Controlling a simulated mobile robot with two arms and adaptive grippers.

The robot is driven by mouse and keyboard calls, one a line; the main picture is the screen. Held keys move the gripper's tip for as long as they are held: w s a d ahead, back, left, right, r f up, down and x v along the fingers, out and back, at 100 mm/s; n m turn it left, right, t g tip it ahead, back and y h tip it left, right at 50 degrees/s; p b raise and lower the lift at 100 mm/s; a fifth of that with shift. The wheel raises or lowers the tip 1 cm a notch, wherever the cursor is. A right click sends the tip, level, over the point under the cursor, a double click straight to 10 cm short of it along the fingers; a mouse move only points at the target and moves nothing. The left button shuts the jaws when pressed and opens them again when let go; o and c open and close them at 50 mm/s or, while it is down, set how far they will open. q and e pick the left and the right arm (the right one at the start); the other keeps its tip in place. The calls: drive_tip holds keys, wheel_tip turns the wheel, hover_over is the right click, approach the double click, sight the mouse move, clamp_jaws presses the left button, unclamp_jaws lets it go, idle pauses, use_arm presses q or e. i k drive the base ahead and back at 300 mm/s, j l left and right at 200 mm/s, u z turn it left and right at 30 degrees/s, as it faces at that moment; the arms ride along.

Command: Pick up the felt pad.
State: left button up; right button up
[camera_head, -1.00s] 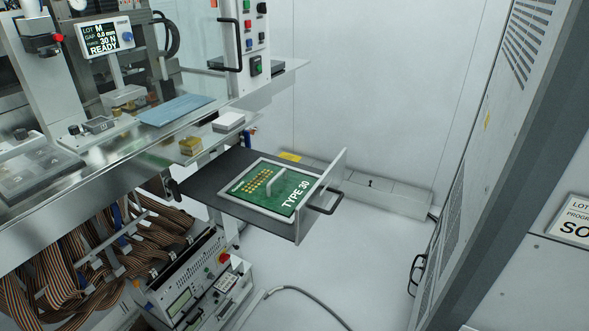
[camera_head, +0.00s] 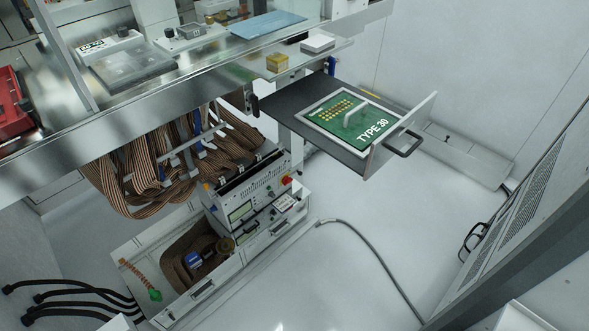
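I cannot tell for certain which thing is the felt pad. A flat blue sheet (camera_head: 268,24) lies on the metal worktop at the top. A white-topped block (camera_head: 317,44) and a yellow block (camera_head: 277,62) sit on the clear shelf along its front edge. Neither of my grippers is in view.
An open drawer (camera_head: 277,127) holds a green TYPE 30 board (camera_head: 350,126) with a handle. Below, an open lower drawer (camera_head: 167,311) holds small items. Ribbon cables (camera_head: 130,172) hang under the worktop (camera_head: 60,154). A hose (camera_head: 378,262) crosses the otherwise clear floor.

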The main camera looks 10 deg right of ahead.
sight(193, 259)
drive_tip(key=u, duration=0.85)
